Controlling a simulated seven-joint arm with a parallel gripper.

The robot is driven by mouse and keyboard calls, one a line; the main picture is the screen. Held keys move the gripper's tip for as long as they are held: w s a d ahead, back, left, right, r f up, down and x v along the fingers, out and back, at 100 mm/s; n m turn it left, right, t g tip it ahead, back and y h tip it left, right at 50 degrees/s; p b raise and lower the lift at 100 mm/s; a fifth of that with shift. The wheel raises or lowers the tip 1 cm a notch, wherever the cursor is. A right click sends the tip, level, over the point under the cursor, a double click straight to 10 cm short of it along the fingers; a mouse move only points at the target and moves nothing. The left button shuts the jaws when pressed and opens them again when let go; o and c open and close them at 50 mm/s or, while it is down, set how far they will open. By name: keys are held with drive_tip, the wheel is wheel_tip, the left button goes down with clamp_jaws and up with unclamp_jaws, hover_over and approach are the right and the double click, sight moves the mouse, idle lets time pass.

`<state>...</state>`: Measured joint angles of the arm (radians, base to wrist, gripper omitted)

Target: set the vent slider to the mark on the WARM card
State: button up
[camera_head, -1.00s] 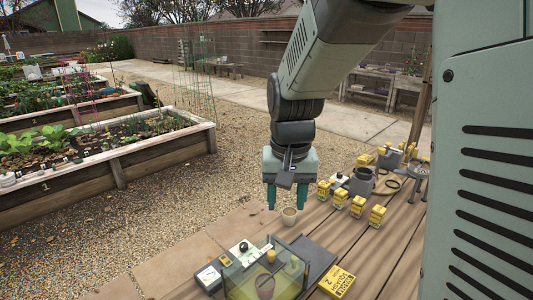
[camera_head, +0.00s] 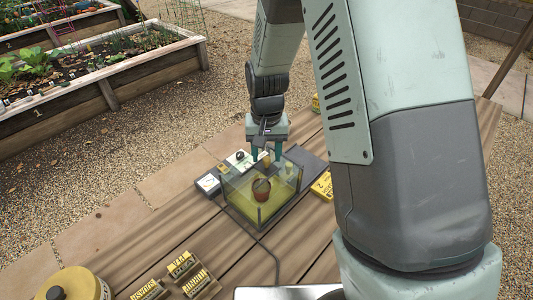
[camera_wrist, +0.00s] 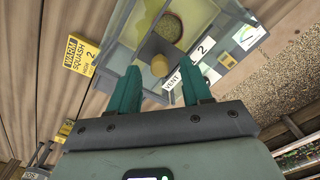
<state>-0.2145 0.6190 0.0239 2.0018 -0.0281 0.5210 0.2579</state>
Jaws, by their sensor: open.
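The clear-walled box (camera_head: 243,200) with a yellow-green floor stands on the wooden deck. A yellow knob (camera_wrist: 159,65) sits on its edge beside a white VENT label (camera_wrist: 172,82); I take it for the vent slider. A "2" shows near it, but I cannot read the slider's scale. The yellow WARM card (camera_wrist: 80,53) reads "WARM SQUASH HIGH 2"; in the head view the card (camera_head: 322,186) is partly hidden by my arm. My gripper (camera_head: 266,155) is open over the box's far edge. In the wrist view its teal fingers lie either side of the knob, with gaps.
A terracotta pot (camera_head: 261,189) stands inside the box. A white gauge (camera_head: 208,184) is at the box's left corner. A dark slab (camera_head: 312,163) lies to its right. Yellow-labelled blocks (camera_head: 183,265) and a round yellow lid (camera_head: 78,284) are at the near left. A cable runs from the box.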

drive_tip(key=shift+f, duration=0.55)
clamp_jaws()
